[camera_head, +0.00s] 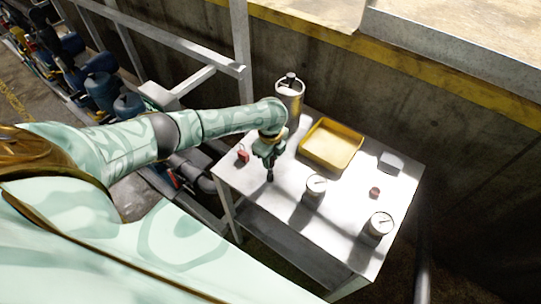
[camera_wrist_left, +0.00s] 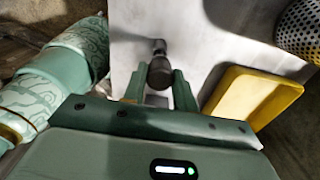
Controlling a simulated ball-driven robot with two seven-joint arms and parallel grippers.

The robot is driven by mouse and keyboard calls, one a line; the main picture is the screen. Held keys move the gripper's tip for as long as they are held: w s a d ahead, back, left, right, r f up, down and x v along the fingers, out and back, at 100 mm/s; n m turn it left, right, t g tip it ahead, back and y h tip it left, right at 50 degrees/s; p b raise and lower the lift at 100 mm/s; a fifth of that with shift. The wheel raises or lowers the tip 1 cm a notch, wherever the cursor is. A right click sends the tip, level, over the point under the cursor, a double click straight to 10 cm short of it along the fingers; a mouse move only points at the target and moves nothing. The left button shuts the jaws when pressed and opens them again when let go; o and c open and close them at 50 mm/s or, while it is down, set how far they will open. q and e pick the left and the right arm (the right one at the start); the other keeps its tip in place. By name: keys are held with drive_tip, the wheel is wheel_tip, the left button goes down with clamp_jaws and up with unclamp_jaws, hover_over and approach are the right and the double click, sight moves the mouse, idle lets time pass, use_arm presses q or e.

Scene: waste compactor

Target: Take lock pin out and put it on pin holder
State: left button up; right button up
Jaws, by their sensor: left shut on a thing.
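My left gripper (camera_head: 268,158) is over the left part of the white table (camera_head: 345,235). It is shut on a dark, pin-like thing, likely the lock pin (camera_head: 270,174). In the left wrist view, the lock pin (camera_wrist_left: 160,73) shows a rounded dark knob between the fingers of my left gripper (camera_wrist_left: 157,84). A thinner part and a small end stick out beyond the knob. I cannot tell whether its lower end touches the table. No pin holder can be made out for sure. My right gripper is not in view.
A yellow tray (camera_head: 331,167) lies right of the gripper. A metal canister (camera_head: 290,100) stands behind. Two round gauges (camera_head: 316,186) (camera_head: 381,224), a small red-brown piece (camera_head: 374,193), a grey box (camera_head: 391,162) and a red item (camera_head: 243,156) are on the table.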

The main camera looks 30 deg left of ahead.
use_arm(q)
drive_tip(key=shift+f+b, duration=1.05)
drive_tip(key=shift+f, duration=0.55)
drive_tip(key=o, duration=1.1)
drive_tip(key=shift+r, duration=0.1)
drive_tip(key=shift+c, duration=0.4)
wheel_tip(320, 180, up, 7)
drive_tip(key=p, duration=0.7)
drive_tip(key=shift+p, duration=0.35)
